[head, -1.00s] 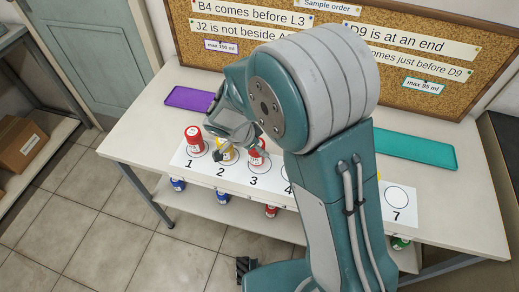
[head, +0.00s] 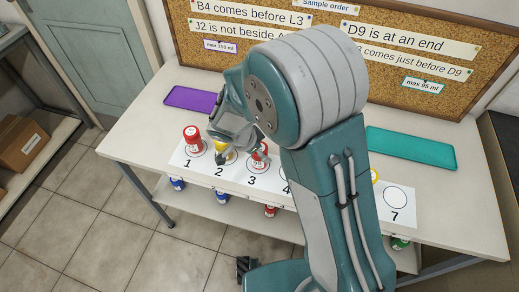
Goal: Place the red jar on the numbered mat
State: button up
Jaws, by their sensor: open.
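A red jar (head: 192,138) with a white label stands upright at circle 1 of the white numbered mat (head: 208,172). A second red jar (head: 260,160) stands at circle 3, partly covered by my gripper. A yellow-topped jar (head: 222,147) stands at circle 2, also partly covered. My gripper (head: 240,154) is open, low over the mat around circles 2 and 3; I cannot tell whether it touches a jar. My arm hides the mat from circle 4 nearly to circle 7. Circle 7 is empty.
A purple tray (head: 191,98) lies at the back left and a teal tray (head: 412,149) at the right. On the lower shelf (head: 235,212) stand blue jars (head: 177,184), a red jar (head: 270,210) and a green one (head: 399,243). A corkboard (head: 270,30) rises behind the bench.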

jog(key=v, duration=1.2)
jog(key=s+d+r+n+t+y, duration=0.3)
jog(key=s+d+r+n+y, duration=0.2)
jog(key=s+d+r+n, duration=0.8)
jog(key=s+d, duration=0.3)
jog(key=d, duration=0.1)
jog(key=shift+s+d+r, duration=0.15)
jog(key=shift+s+r, duration=0.1)
jog(key=shift+s, duration=0.1)
